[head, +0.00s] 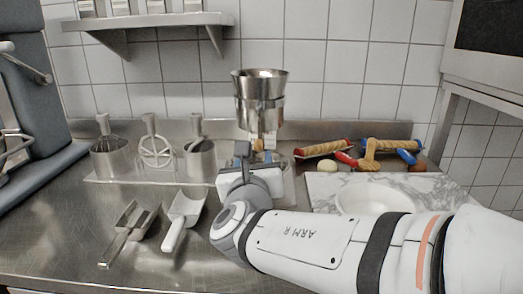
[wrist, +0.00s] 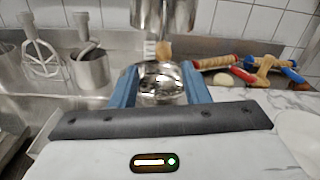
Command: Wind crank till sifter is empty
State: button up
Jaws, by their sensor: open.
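The metal sifter (head: 258,95), a steel hopper with a flared top, stands upright near the back wall. Its lower part also shows at the top of the wrist view (wrist: 160,14). A small wooden knob (wrist: 163,50), apparently the crank's handle, shows below it. My gripper (wrist: 160,78) is open, with its blue fingers apart on either side of a shiny steel vessel under the sifter. The knob appears beyond the fingertips, and nothing is visibly gripped. In the head view my gripper (head: 257,156) is just in front of the sifter's base. The sifter's inside is hidden.
Several steel cups with whisk-like tools (head: 155,155) stand left on a clear tray. Two scoops (head: 183,217) lie at front left. A white bowl (head: 375,199) sits on a marble slab (head: 322,190) at right, with rolling pins (head: 390,146) behind. A shelf (head: 150,21) hangs above left.

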aim_at(258, 148)
jog(key=w, duration=0.7)
jog(key=shift+w+d+b, duration=0.25)
jog(key=shift+d+b, duration=0.05)
